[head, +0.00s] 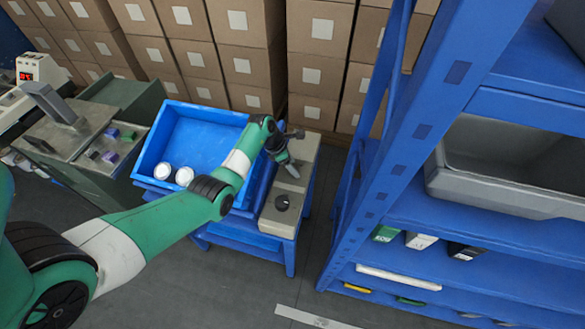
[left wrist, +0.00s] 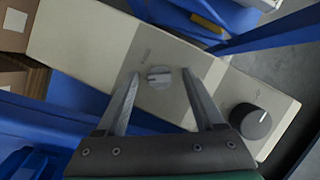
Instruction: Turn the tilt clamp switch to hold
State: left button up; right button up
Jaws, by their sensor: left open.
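A beige control box (head: 297,160) stands right of the blue tray in the head view and fills much of the left wrist view (left wrist: 85,45). It carries a small light-grey rotary switch (left wrist: 158,77) with faint lettering beside it, too small to read, and a larger black knob (left wrist: 252,121), also visible in the head view (head: 282,202). My left gripper (head: 292,169) is over the box, pointing down at it. In the left wrist view its open fingers (left wrist: 161,74) are on either side of the grey switch, with gaps visible. My right gripper does not show.
A blue tray (head: 160,140) with two white round items (head: 184,176) lies left of the box, under my left arm. A blue shelf rack (head: 400,170) stands close on the right. Stacked cartons (head: 250,65) line the back.

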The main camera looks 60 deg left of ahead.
pick_arm(q)
grip_shut()
dwell(0.3)
jog(key=shift+m, duration=0.4)
jog(key=shift+m+h+b, duration=0.4)
jog(key=shift+m+b, duration=0.05)
jog(key=shift+m, duration=0.15)
jog(key=shift+a+f+m+h+b, duration=0.1)
jog(key=shift+f+m+h+b, duration=0.15)
jog(key=shift+m+b, duration=0.5)
jog(key=m+b, duration=0.2)
jog(key=b, duration=0.2)
jog(key=m+g+h+b, duration=0.1)
jog(key=m+b, duration=0.2)
jog(key=b, duration=0.1)
jog(key=shift+w+g+h, duration=0.1)
jog(key=shift+g+h, duration=0.15)
jog(key=shift+g, duration=0.05)
jog(key=shift+r+m+b, duration=0.2)
jog(key=shift+m+b, duration=0.15)
jog(key=shift+b, duration=0.4)
